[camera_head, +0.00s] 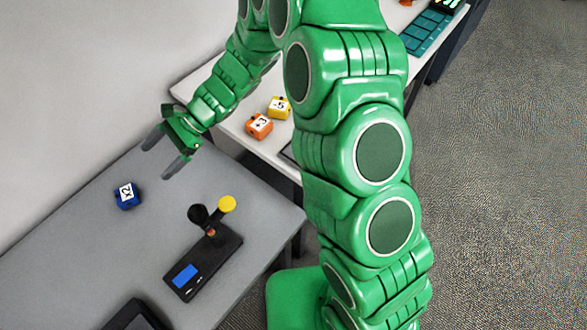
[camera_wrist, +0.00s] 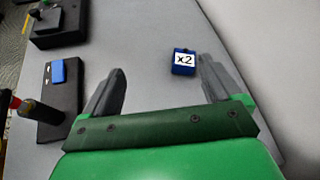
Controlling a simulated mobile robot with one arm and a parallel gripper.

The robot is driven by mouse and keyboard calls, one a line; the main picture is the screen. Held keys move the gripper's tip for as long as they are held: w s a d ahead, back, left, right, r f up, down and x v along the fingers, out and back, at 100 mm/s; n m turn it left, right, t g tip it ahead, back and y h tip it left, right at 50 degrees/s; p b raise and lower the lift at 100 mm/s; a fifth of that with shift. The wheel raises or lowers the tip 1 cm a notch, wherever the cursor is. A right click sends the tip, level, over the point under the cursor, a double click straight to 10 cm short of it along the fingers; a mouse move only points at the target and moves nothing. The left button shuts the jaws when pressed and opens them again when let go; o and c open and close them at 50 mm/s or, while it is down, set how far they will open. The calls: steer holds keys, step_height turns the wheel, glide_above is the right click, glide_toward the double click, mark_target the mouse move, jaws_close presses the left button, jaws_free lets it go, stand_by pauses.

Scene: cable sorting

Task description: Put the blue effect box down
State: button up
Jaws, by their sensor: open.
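The blue effect box (camera_head: 127,195) with a white "x2" label sits on the left part of the grey table (camera_head: 70,235). It also shows in the wrist view (camera_wrist: 184,62), beyond the fingertips and between their lines. My gripper (camera_head: 165,157) is open and empty, above the table and apart from the box, up and to its right in the head view. Both fingers (camera_wrist: 165,80) show spread in the wrist view.
A black device (camera_head: 203,262) with a blue button, a black knob and a yellow knob stands on the grey table. Another dark device (camera_head: 135,316) is at the front edge. Orange (camera_head: 259,126) and yellow (camera_head: 280,107) boxes sit on a white table behind. Table around the blue box is clear.

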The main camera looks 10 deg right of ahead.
steer(key=s+d+r+n+h, duration=0.2)
steer(key=s+d+r+n, duration=0.15)
steer(key=d+r, duration=0.35)
steer(key=s+d+r+n+h, duration=0.25)
steer(key=s+d+r, duration=0.25)
steer(key=d, duration=0.4)
steer(key=s+d+r+n+t+h, duration=0.1)
steer(key=s+d, duration=0.3)
steer(key=d, duration=0.5)
steer(key=s+d+r+n+t+h, duration=0.1)
steer(key=s+d+r+t+h, duration=0.1)
steer(key=s+d, duration=0.3)
steer(key=s+d+r+n+t+h, duration=0.1)
steer(key=s+d, duration=0.4)
steer(key=d, duration=0.7)
steer(key=r+h, duration=0.1)
steer(key=h, duration=0.1)
steer(key=shift+d+r+h, duration=0.3)
steer(key=shift+h, duration=0.05)
